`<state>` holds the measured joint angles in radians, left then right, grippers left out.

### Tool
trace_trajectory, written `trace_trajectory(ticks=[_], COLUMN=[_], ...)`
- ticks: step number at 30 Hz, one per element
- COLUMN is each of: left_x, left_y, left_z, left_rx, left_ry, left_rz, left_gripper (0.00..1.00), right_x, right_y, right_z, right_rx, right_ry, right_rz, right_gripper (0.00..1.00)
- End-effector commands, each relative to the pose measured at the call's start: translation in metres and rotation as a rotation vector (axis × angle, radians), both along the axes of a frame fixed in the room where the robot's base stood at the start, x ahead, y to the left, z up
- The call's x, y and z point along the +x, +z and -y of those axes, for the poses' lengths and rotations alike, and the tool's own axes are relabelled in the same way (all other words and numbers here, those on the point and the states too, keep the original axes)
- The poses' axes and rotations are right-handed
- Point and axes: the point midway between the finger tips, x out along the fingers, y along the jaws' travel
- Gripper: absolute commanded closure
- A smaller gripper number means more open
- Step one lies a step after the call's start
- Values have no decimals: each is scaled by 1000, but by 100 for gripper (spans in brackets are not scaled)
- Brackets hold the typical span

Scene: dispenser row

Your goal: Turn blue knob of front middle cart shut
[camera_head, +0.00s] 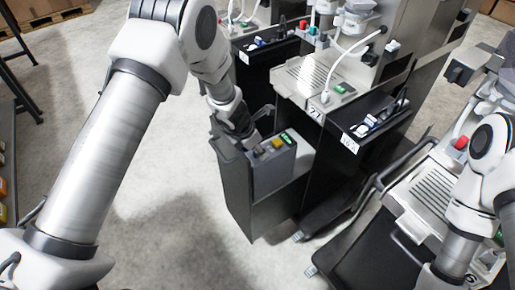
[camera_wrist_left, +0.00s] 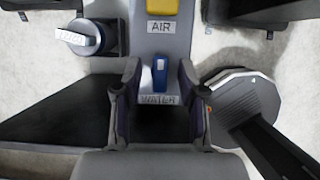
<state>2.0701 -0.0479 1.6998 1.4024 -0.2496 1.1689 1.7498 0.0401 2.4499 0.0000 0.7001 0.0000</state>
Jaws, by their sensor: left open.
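The blue knob (camera_wrist_left: 160,72) shows in the left wrist view on a narrow grey panel (camera_wrist_left: 180,42), above a label reading WATER (camera_wrist_left: 158,99). Its handle points up and down the picture. A yellow knob (camera_wrist_left: 161,6) with the label AIR (camera_wrist_left: 161,27) is farther up the panel. My left gripper (camera_wrist_left: 158,78) is open, with a finger on each side of the blue knob and visible gaps between; I cannot tell its height above the panel. In the head view my left gripper (camera_head: 250,137) is at the grey control box (camera_head: 272,172), where the blue knob is hidden. My right gripper is not in view.
A silver cylindrical part (camera_wrist_left: 84,38) lies left of the panel and a dark round disc (camera_wrist_left: 240,108) right of it. Carts with black shelves (camera_head: 375,132) and a drip tray (camera_head: 300,78) stand behind the box. Open floor (camera_head: 160,180) lies left of it.

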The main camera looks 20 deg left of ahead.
Motion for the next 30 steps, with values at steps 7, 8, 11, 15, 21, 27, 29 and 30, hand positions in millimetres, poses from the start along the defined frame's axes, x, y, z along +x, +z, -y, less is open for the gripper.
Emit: trace_trajectory(ticks=[7,8,11,15,21,27,29,30], left_x=[0,0,0,-1,-1,-1,-1,-1], left_y=[0,0,0,0,1,2,2,2], left_z=[0,0,0,0,-1,-1,-1,-1], left_rx=[0,0,0,0,1,0,-1,0], left_ry=[0,0,0,-9,-61,-177,-225,-258], left_rz=[0,0,-1,-3,-3,-4,-6,-5], left_gripper=[100,100,100,100,100,100,100,100], right_x=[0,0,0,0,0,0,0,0], right_y=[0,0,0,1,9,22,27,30], right_z=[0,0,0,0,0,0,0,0], right_rx=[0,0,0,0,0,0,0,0], right_ry=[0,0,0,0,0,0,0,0], right_rz=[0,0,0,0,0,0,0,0], right_gripper=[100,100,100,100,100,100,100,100])
